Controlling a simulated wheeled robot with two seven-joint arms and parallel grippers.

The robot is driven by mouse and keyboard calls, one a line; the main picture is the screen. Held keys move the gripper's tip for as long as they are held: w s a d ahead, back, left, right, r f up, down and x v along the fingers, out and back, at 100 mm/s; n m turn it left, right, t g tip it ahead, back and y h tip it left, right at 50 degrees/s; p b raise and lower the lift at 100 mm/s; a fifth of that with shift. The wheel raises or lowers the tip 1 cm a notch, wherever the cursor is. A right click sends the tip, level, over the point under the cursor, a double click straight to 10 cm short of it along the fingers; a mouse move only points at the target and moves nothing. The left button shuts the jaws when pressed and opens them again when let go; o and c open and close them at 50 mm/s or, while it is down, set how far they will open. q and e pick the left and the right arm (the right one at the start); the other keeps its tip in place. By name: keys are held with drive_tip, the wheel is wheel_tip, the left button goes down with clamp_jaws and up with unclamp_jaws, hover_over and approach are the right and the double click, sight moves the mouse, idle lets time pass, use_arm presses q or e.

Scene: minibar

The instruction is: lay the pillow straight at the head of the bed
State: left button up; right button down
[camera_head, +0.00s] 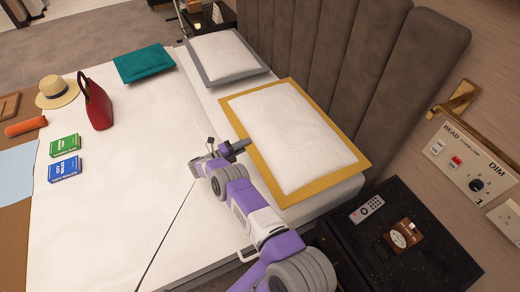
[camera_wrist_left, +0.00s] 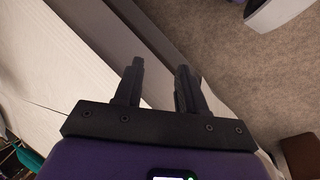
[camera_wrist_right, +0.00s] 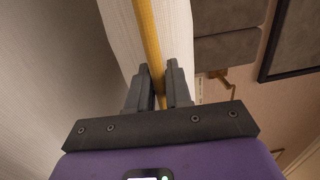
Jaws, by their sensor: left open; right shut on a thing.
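The pillow (camera_head: 290,130) with a white middle and a yellow border lies on the near side of the bed's head, its long side roughly along the headboard. My right gripper (camera_head: 240,147) is at its edge facing the foot of the bed. In the right wrist view my right gripper (camera_wrist_right: 160,80) is shut on the pillow's yellow border (camera_wrist_right: 148,35). A second white pillow (camera_head: 222,55) with a grey border lies at the far side of the head. My left gripper (camera_wrist_left: 158,78) is open and empty in the left wrist view.
The grey padded headboard (camera_head: 350,60) stands behind the pillows. A dark nightstand (camera_head: 400,270) holds a remote (camera_head: 366,209).

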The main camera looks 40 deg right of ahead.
wheel_tip(320, 180, down, 8)
drive_tip(key=b, duration=0.4)
drive_tip(key=shift+r, duration=0.4)
drive_tip(key=shift+f, duration=0.65)
drive_tip(key=c, duration=1)
unclamp_jaws()
drive_tip(key=shift+s+f, duration=0.15)
drive_tip(key=shift+f, duration=0.1)
drive_tip(key=shift+c, duration=0.2)
drive_tip(key=shift+r, duration=0.1)
